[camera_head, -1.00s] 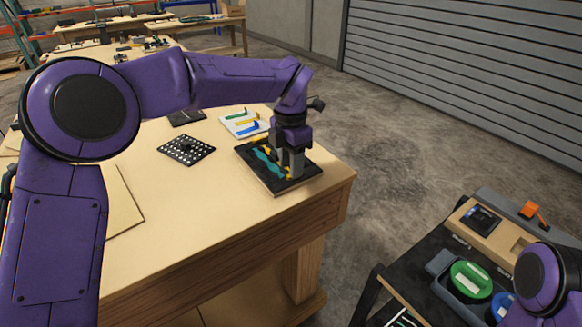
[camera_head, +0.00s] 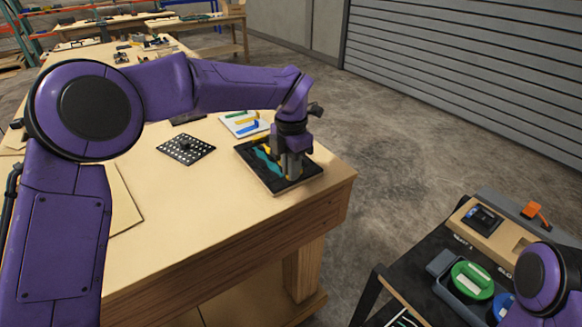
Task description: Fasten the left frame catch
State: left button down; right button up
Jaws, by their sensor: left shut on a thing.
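A black frame board (camera_head: 272,187) with a pale edge lies near the right corner of the wooden table. A wavy teal piece (camera_head: 266,160) and small yellow parts show on it. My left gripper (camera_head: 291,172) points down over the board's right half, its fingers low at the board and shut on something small. The gripper hides what it holds, and I cannot make out the left frame catch. Of my right arm only a purple link shows at the lower right; its gripper is out of view.
A black plate with white dots (camera_head: 187,149) and a white tray with coloured pieces (camera_head: 245,123) lie on the wooden table (camera_head: 200,210). A dark cart with a green round lid (camera_head: 473,279) stands at the lower right. Bare floor lies between them.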

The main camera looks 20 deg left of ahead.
pick_arm(q)
jog(key=n+b, duration=0.1)
jog(key=n, duration=0.3)
jog(key=shift+f+n+b, duration=0.15)
jog(key=shift+n+b, duration=0.15)
jog(key=shift+b, duration=0.1)
jog(key=n+b, duration=0.2)
jog(key=n, duration=0.2)
jog(key=shift+n, duration=0.3)
jog(key=n+b, duration=0.2)
jog(key=n, duration=0.2)
jog(key=shift+b, duration=0.3)
jog(key=shift+n+b, duration=1.05)
jog(key=shift+n, duration=0.95)
jog(key=c, duration=1.1)
grip_release()
jog(key=shift+c, duration=0.2)
jog(key=shift+w, duration=0.1)
